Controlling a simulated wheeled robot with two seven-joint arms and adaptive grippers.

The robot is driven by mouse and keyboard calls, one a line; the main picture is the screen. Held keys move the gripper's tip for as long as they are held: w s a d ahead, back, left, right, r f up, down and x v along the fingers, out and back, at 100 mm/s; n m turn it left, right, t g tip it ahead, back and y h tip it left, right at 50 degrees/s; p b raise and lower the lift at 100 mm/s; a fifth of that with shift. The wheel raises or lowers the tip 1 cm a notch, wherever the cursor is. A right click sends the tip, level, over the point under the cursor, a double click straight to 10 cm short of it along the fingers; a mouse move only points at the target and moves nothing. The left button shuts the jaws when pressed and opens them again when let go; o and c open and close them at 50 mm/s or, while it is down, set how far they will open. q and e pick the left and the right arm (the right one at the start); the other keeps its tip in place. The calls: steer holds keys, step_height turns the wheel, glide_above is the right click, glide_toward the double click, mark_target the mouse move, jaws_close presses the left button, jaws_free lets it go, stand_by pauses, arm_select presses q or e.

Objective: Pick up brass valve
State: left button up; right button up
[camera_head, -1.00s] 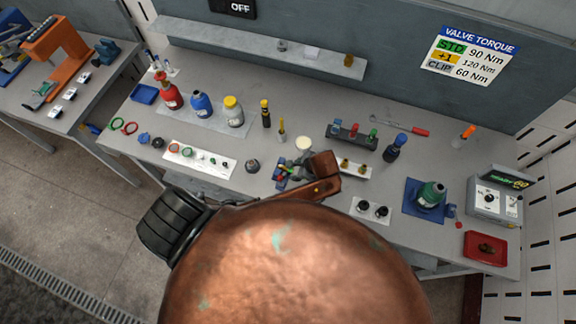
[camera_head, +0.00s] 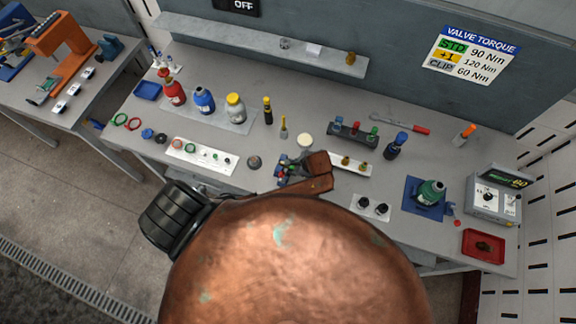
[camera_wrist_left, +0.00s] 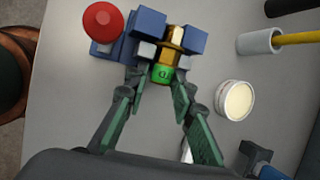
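A brass valve (camera_wrist_left: 176,36) with a green band (camera_wrist_left: 162,73) stands between the blue jaws of a small fixture (camera_wrist_left: 145,22) in the left wrist view. The fixture has a red round knob (camera_wrist_left: 102,21) on its left. My left gripper (camera_wrist_left: 157,84) is open, with its green-padded fingers on either side of the green band; I cannot tell whether the right finger touches it. In the head view the left gripper (camera_head: 294,168) is small at the fixture, and the valve there is largely hidden. My right gripper is not in view.
A white pot (camera_head: 305,141) stands just behind the gripper. A white tray with brass pieces (camera_head: 346,161) lies to its right, and a dark round part (camera_head: 254,162) to its left.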

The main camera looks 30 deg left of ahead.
arm_select(q)
jaws_close()
